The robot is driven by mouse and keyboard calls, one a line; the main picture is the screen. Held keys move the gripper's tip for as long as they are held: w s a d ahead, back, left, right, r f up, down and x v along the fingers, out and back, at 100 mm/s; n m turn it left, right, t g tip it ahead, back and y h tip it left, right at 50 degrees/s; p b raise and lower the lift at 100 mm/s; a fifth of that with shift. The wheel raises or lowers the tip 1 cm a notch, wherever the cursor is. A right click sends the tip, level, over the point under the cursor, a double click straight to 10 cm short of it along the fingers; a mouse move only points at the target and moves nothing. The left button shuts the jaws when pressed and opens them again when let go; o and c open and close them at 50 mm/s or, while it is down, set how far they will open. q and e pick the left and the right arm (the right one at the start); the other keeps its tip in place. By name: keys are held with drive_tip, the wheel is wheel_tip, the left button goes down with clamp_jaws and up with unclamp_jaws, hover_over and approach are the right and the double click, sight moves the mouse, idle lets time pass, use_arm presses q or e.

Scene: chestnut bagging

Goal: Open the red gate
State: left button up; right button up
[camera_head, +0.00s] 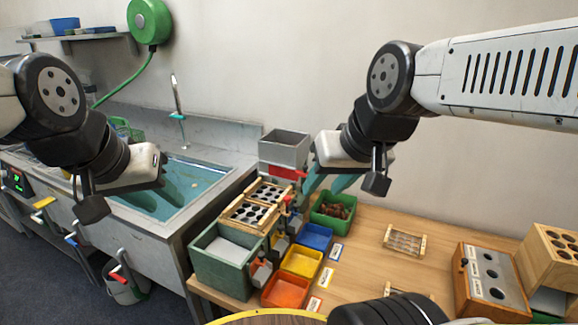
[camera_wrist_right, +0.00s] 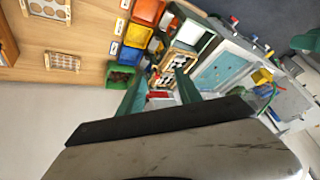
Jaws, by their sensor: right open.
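The red gate (camera_head: 282,172) is a small red piece at the foot of the grey hopper (camera_head: 284,148), behind the wooden sieve frames. Red also shows between my fingers in the right wrist view (camera_wrist_right: 158,95). My right gripper (camera_head: 326,183) has two teal fingers spread apart and empty, just right of the hopper and behind the green tray. In the right wrist view its fingers (camera_wrist_right: 159,92) point toward the hopper and sieve area. My left gripper (camera_head: 163,197) hangs over the sink at left, its teal fingers apart and empty against the similarly coloured basin.
Wooden frames with round holes (camera_head: 257,204) stand above a green bin (camera_head: 222,262). Orange (camera_head: 286,292), yellow (camera_head: 301,262) and blue (camera_head: 315,237) trays and a green tray of chestnuts (camera_head: 332,212) line the table. A wooden rack (camera_head: 404,241) and holed boxes (camera_head: 490,280) stand right.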

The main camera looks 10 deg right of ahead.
drive_tip(key=w+d+r, duration=0.1)
drive_tip(key=w+r, duration=0.1)
drive_tip(key=w, duration=0.6)
drive_tip(key=n+g+h, duration=0.1)
drive_tip(key=n+g, duration=0.1)
hover_over(305, 166)
drive_tip(key=s, duration=0.4)
wheel_tip(305, 166, down, 10)
drive_tip(key=x, duration=0.5)
drive_tip(key=d+x, duration=0.1)
drive_tip(key=x, duration=0.2)
drive_tip(key=shift+w+f, duration=0.1)
drive_tip(key=shift+f, duration=0.1)
drive_tip(key=shift+c, duration=0.4)
clamp_jaws()
